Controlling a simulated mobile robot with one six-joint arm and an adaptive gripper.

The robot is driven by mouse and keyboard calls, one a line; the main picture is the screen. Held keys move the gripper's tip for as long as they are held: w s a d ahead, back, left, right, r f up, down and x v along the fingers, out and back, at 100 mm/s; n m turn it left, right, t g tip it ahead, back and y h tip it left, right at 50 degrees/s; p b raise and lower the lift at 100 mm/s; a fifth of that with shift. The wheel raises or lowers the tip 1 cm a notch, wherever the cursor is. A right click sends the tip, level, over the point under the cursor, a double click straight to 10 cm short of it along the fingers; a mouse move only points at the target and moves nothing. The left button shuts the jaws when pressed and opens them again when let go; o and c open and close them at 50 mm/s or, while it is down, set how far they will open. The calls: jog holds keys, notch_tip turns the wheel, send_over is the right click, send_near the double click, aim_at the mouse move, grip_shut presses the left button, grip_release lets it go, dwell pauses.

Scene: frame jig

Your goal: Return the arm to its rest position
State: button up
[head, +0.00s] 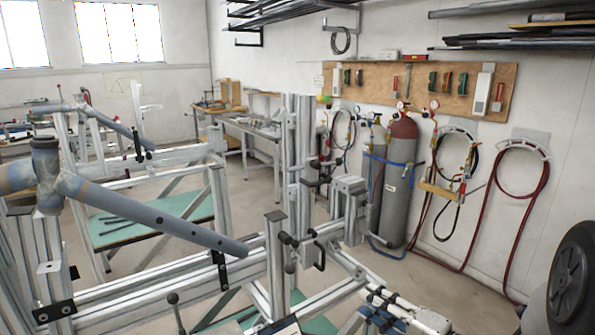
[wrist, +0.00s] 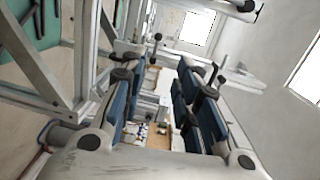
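My gripper (wrist: 160,75) shows in the wrist view, with its two dark blue-padded fingers spread apart. The gap between them is empty, and through it I see background clutter some way off. The frame jig (head: 165,285), made of silver aluminium profiles with dark clamps, fills the lower left and middle of the head view. A blue-grey tube (head: 150,215) with holes slants across it. In the wrist view, pale frame bars (wrist: 85,50) stand to the left of the fingers.
Gas cylinders (head: 401,185) and hung red hoses (head: 490,205) are by the right wall. A dark wheel (head: 574,275) is at the right edge. A workbench (head: 245,128) stands at the back. Open floor (head: 440,285) lies right of the jig.

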jog(key=s+a+r+n+g, duration=0.2)
jog(key=s+a+n+g, duration=0.75)
jog(key=s+a, duration=0.65)
jog(key=s+d+r+t+h, duration=0.1)
jog(key=s+d+h, duration=0.8)
jog(key=d, duration=0.4)
jog(key=shift+s+r+h, duration=0.25)
jog(key=shift+s+h, duration=0.1)
jog(key=shift+h, duration=0.45)
jog(key=shift+a+n, duration=0.15)
jog(key=shift+n, duration=0.1)
